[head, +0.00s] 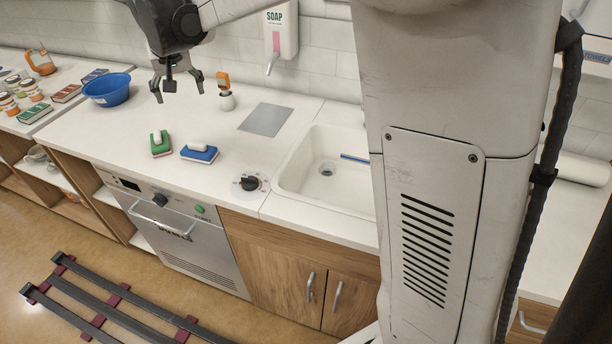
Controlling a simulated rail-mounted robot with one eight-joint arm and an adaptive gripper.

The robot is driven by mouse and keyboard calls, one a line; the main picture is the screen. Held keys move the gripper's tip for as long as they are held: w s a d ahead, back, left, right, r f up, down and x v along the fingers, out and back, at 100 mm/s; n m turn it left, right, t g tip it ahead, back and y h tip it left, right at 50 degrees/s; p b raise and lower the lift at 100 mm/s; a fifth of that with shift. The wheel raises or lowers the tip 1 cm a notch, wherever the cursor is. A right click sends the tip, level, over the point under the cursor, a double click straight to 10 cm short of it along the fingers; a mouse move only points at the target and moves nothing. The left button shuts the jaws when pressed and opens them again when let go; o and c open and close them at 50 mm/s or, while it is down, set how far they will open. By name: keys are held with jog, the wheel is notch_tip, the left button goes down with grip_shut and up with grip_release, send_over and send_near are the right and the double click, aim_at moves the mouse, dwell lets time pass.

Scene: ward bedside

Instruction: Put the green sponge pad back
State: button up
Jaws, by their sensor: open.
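A green sponge pad (160,144) with a white grip on top lies on the white counter (130,137), left of a similar blue pad (199,153). My gripper (176,97) is open and empty. It hangs above the counter, behind the green pad in the picture and apart from it. No marked place for the green pad can be told for certain; a grey flat plate (265,119) lies on the counter to the right.
A blue bowl (107,91), several jars and boxes stand at the left. A small holder with an orange-topped item (225,91) stands right of my gripper. A black dial (249,183) and a sink (326,187) are further right. A soap dispenser (281,32) hangs on the wall.

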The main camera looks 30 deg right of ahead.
jog(key=s+d+r, duration=0.2)
jog(key=s+d, duration=0.3)
jog(key=s, duration=0.4)
jog(key=s+d+r, duration=0.2)
jog(key=s+d, duration=0.3)
jog(key=s, duration=0.5)
jog(key=s+d+f+t, duration=0.1)
jog(key=s+d+f, duration=0.1)
jog(key=s, duration=0.7)
jog(key=s+d+f+t, duration=0.1)
jog(key=s+d+f, duration=0.2)
jog(key=s, duration=0.6)
notch_tip(320, 180, down, 2)
jog(key=shift+d+f, duration=0.15)
jog(key=shift+f, duration=0.05)
jog(key=shift+f+b, duration=0.95)
